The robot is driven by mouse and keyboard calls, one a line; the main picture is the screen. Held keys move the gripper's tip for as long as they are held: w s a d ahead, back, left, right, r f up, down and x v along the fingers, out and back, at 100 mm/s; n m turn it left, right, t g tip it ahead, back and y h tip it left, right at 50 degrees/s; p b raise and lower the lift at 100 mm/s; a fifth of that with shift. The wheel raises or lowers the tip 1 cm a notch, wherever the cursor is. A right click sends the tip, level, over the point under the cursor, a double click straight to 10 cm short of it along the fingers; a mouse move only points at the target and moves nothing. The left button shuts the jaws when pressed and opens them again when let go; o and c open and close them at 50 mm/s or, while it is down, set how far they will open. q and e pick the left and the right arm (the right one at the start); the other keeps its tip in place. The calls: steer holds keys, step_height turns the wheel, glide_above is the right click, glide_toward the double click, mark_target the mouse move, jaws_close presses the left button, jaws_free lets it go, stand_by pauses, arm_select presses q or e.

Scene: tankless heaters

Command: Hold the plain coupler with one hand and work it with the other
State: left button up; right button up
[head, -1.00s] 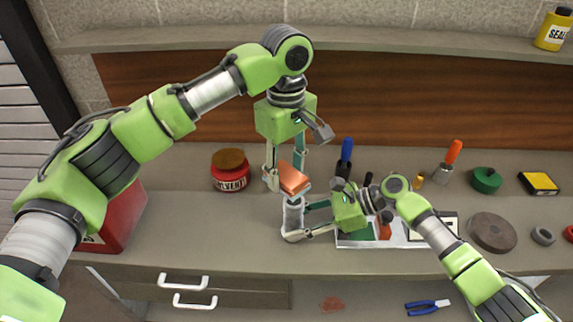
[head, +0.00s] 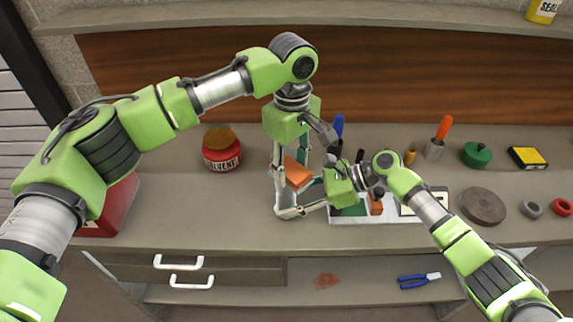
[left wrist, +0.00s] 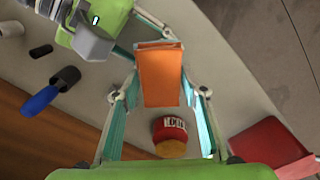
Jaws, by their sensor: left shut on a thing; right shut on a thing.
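An orange block (head: 298,174) is held in my left gripper (head: 292,172), whose fingers close on its two sides. It also shows in the left wrist view (left wrist: 160,75), between the left fingers (left wrist: 160,92). The plain coupler, a grey-silver cylinder (head: 286,198), stands just below the block, mostly hidden by the block and fingers. My right gripper (head: 290,207) reaches in from the right and is shut around the coupler. The block is at the coupler's top; whether they touch I cannot tell. In the left wrist view the block hides the coupler.
A red solvent jar (head: 221,152) stands left of the grippers and a red box (head: 110,208) farther left. A blue-handled tool (head: 338,125) and an orange-handled tool (head: 444,127) stand at the back. The front left counter is clear.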

arm_select(q)
steer(key=a, duration=0.3)
steer(key=shift+f, duration=0.1)
arm_select(e)
steer(key=shift+f, duration=0.2)
arm_select(q)
steer(key=shift+d, duration=1.8)
arm_select(e)
steer(key=shift+s, duration=0.1)
arm_select(q)
steer(key=shift+a, duration=1.85)
steer(key=shift+c, duration=0.2)
steer(key=shift+d+r, duration=0.1)
steer(key=shift+r, duration=4.1)
arm_select(e)
steer(key=o, duration=1)
steer(key=shift+c, duration=0.2)
arm_select(q)
steer(key=shift+w+f, duration=0.1)
arm_select(e)
steer(key=shift+o, duration=0.6)
steer(key=shift+w, duration=0.2)
steer(key=shift+r, duration=0.1)
